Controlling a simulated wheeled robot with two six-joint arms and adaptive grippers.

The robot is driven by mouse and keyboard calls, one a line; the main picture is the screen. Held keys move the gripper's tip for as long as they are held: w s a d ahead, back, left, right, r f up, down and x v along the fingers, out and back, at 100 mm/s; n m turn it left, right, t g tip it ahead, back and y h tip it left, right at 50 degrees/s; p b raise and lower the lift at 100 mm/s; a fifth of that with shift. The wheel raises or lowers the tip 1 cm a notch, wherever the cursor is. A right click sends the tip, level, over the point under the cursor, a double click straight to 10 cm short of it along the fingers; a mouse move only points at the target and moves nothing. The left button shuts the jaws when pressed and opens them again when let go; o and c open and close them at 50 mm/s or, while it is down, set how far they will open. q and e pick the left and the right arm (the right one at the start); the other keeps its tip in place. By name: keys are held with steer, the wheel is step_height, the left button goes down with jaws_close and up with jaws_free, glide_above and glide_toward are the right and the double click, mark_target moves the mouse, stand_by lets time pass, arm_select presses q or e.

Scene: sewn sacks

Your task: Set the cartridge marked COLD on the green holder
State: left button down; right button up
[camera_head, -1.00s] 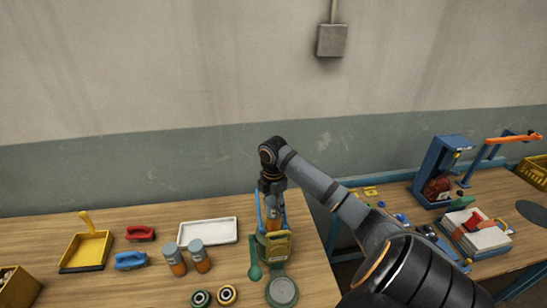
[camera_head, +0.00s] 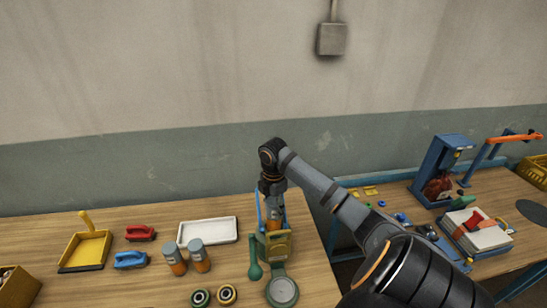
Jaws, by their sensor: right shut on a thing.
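My right gripper (camera_head: 273,207) points down over the green and yellow device at the right of the near table. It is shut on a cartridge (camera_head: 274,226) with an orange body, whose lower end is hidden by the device. Two more cartridges, orange with grey caps, stand upright side by side: a left one (camera_head: 174,259) and a right one (camera_head: 199,256). No marking is readable on any of them, so I cannot tell which says COLD. A green ring-shaped holder (camera_head: 191,299) lies at the front edge of the view, empty. My left gripper is not in view.
A yellow ring holder (camera_head: 218,294) lies beside the green one. The green device (camera_head: 278,252) has a round plate (camera_head: 282,291) in front. A white tray (camera_head: 208,222), red and blue brushes and a yellow dustpan (camera_head: 84,251) are behind and left. Table is clear between cartridges and device.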

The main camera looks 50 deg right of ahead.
steer(key=shift+f, duration=0.15)
steer(key=o, duration=1.1)
steer(key=shift+o, duration=0.2)
